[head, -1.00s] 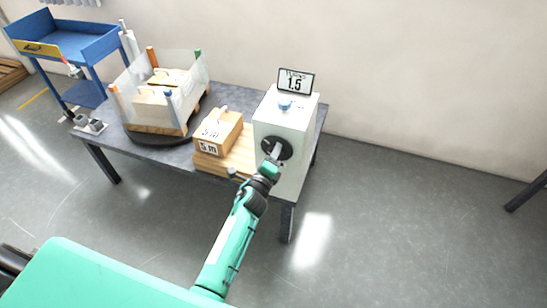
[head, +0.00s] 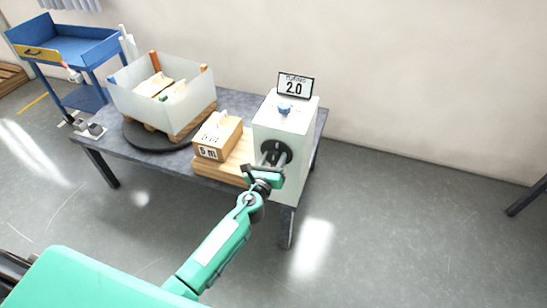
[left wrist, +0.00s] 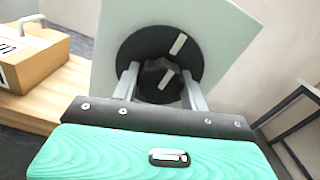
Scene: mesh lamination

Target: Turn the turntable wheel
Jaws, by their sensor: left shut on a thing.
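The turntable wheel (head: 284,146) is a black disc on the front of a white box (head: 286,119) on the table. My left gripper (head: 272,159) reaches it from below. In the left wrist view the disc (left wrist: 140,45) carries a pale bar mark and a dark knob (left wrist: 158,80). My left fingers (left wrist: 160,90) stand on both sides of this knob and are shut on it. The round black turntable (head: 136,136) carries a wooden pallet with goods inside a translucent mesh wrap (head: 186,103). A display (head: 294,87) on the box reads 2.0. My right gripper is not in view.
A cardboard box (head: 212,153) marked 6 m sits on wooden boards (head: 226,172) between turntable and white box. A blue knob (head: 285,108) tops the white box. A blue cart (head: 70,47) stands at the back left. Floor right of the table is clear.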

